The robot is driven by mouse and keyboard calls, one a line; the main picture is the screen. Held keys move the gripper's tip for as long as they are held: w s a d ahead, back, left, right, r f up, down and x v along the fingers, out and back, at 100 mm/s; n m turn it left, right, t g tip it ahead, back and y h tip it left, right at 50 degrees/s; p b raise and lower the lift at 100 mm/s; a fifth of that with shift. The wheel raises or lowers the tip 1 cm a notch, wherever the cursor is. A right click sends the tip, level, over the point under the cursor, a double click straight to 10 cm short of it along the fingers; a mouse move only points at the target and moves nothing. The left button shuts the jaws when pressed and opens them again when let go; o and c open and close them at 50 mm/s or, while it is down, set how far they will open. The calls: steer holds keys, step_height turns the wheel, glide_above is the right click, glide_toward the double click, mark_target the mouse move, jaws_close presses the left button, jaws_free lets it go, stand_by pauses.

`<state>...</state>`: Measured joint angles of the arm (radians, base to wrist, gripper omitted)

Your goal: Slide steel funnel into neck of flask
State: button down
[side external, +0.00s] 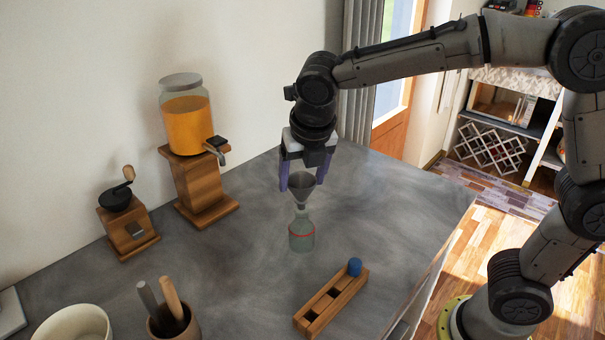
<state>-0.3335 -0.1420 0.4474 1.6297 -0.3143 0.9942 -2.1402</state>
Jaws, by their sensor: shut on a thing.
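The steel funnel (302,184) is a grey cone, wide end up, held upright between the purple fingers of my gripper (302,181). My gripper points down and is shut on the funnel. The flask (301,238) is clear greenish glass with a red ring, upright on the counter directly below the funnel. The funnel's narrow stem comes down at the flask's neck (301,213). From this one view I cannot tell whether the stem tip is inside the neck or just above or in front of it.
A wooden rack (331,303) with a blue piece (354,267) lies in front of the flask. A juice dispenser (187,125) and coffee grinder (128,225) stand at left. A utensil cup (172,325) and white bowl (75,324) are front left. The counter (400,215) is clear right of the flask.

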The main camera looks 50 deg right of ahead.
steer(key=shift+f, duration=0.95)
jaws_free()
steer(key=v, duration=1.3)
steer(key=shift+s+r, duration=0.15)
steer(key=shift+r, duration=0.25)
